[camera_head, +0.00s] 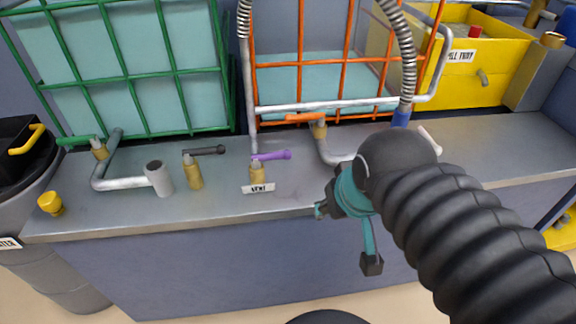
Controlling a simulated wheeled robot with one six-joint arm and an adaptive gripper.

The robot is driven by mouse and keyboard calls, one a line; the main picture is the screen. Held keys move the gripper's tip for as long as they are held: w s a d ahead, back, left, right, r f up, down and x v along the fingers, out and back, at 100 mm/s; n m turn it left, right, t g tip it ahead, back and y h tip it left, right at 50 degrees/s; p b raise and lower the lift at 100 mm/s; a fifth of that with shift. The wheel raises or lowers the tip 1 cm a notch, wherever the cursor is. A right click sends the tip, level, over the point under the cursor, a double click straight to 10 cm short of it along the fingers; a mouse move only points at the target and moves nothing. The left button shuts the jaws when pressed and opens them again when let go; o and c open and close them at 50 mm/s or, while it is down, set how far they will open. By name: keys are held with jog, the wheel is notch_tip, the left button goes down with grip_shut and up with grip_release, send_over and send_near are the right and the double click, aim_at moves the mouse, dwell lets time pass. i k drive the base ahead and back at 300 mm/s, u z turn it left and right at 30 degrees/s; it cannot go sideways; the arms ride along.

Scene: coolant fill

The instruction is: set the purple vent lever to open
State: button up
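The purple vent lever (271,156) sits on a short brass valve body (257,174) on the grey bench. Its handle lies roughly level and points to the right, with a rounded end. A white label (258,188) reading VENT is at the valve's foot. My gripper (345,237) is to the right of the lever and nearer the camera, at the bench's front edge, apart from the lever. Its teal and dark fingers are spread, with nothing seen between them. My black ribbed arm covers the bench to the right.
A black lever (206,150) on a brass valve and a grey upright pipe end (159,178) stand left of the vent. An orange lever (304,117) and bent pipe are behind right. Green (150,131) and orange (300,62) cages stand behind. A yellow cup (50,203) is far left.

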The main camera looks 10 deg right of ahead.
aim_at(257, 160)
jog(key=k, duration=0.25)
jog(key=u, duration=1.05)
jog(key=k, duration=0.75)
jog(key=z, duration=0.55)
jog(key=i, duration=0.5)
